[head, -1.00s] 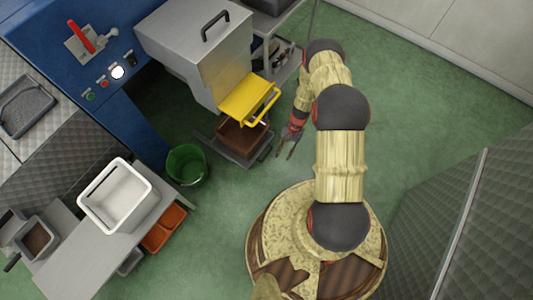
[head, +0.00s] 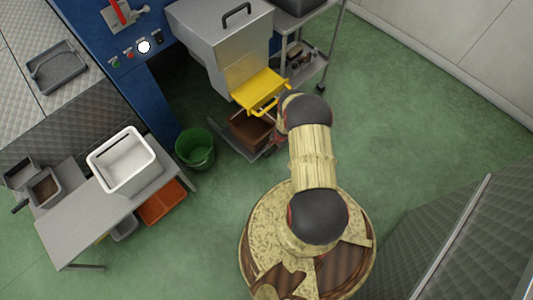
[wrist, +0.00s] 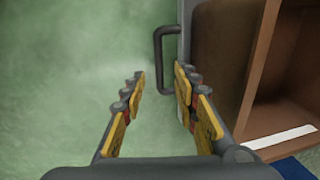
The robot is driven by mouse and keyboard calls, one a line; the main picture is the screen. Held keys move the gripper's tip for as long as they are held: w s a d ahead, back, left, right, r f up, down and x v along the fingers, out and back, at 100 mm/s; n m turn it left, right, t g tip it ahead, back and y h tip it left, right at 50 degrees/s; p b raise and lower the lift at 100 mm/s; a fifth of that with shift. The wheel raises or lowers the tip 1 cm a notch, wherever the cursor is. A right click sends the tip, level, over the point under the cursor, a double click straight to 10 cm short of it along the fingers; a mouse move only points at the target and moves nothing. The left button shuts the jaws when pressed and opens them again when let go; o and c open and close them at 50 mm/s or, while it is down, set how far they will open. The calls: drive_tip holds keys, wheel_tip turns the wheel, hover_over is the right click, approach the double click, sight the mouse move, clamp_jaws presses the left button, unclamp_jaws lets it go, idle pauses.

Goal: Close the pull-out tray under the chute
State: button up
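The pull-out tray (head: 235,146) is a grey slide under the yellow chute (head: 262,90), standing out with a brown crate (head: 248,130) on it. In the wrist view the tray's grey front edge (wrist: 187,25) carries a dark bar handle (wrist: 158,60), and the brown crate (wrist: 258,60) shows to the right. My gripper (wrist: 159,76) is open, with the handle just ahead of and between its fingertips; I cannot tell if they touch it. In the head view my arm largely hides the gripper and the tray's front end.
A green bucket (head: 195,150) stands on the floor left of the tray. A steel hopper (head: 222,45) is above, and a wheeled cart (head: 305,55) stands behind to the right. A table with a white bin (head: 122,160) is at left. Floor to the right is clear.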

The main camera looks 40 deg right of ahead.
sight(273, 152)
drive_tip(key=f+b, duration=0.1)
drive_tip(key=f, duration=0.1)
drive_tip(key=w+f+b, duration=0.1)
drive_tip(key=f+b, duration=0.1)
drive_tip(key=f, duration=0.1)
drive_tip(key=f+b, duration=0.1)
drive_tip(key=f, duration=0.1)
drive_tip(key=shift+w+f, duration=0.2)
drive_tip(key=shift+f, duration=0.15)
drive_tip(key=shift+c, duration=1.4)
clamp_jaws()
